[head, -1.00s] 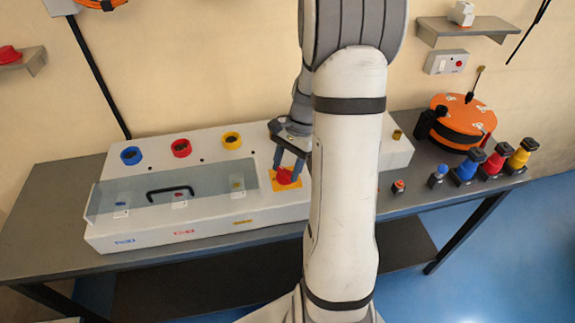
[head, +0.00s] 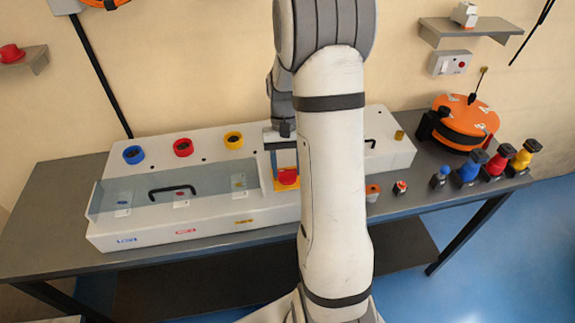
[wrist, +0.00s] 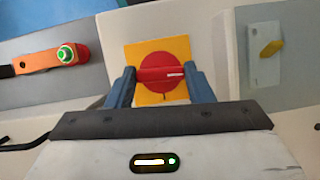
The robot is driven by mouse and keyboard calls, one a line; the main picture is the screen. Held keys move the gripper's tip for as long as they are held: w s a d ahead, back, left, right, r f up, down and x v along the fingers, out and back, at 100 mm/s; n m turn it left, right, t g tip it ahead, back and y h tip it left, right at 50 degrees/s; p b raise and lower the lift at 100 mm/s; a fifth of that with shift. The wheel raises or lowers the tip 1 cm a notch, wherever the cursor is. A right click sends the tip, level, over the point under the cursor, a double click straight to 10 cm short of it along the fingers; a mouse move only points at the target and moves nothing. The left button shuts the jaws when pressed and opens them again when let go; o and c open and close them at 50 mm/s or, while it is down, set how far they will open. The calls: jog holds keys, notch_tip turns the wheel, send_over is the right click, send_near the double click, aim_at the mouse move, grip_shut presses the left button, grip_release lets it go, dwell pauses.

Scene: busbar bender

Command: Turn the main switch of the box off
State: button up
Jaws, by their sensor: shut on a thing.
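The main switch is a red rotary knob (wrist: 161,73) on a yellow plate (wrist: 179,48) on the white box (head: 140,236). In the wrist view its handle bar lies across the picture, with a white mark toward the right end. My gripper (wrist: 161,80) has its two blue fingers at the two ends of the bar and is shut on it. In the head view the red knob (head: 288,177) and yellow plate show beside my arm, which hides part of the box to the right.
A clear cover with a black handle (head: 172,190) lies over the box's front. Blue, red and yellow round sockets (head: 183,147) sit behind it. Coloured plugs (head: 470,167) and an orange reel (head: 464,122) stand at the table's right. An orange piece with a green-lit button (wrist: 66,54) shows in the wrist view.

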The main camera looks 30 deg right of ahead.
jog(key=shift+n, duration=0.6)
jog(key=o, duration=1)
jog(key=a+b+v, duration=0.1)
jog(key=v, duration=0.6)
jog(key=shift+w+d+r, duration=0.2)
jog(key=shift+d+r, duration=0.15)
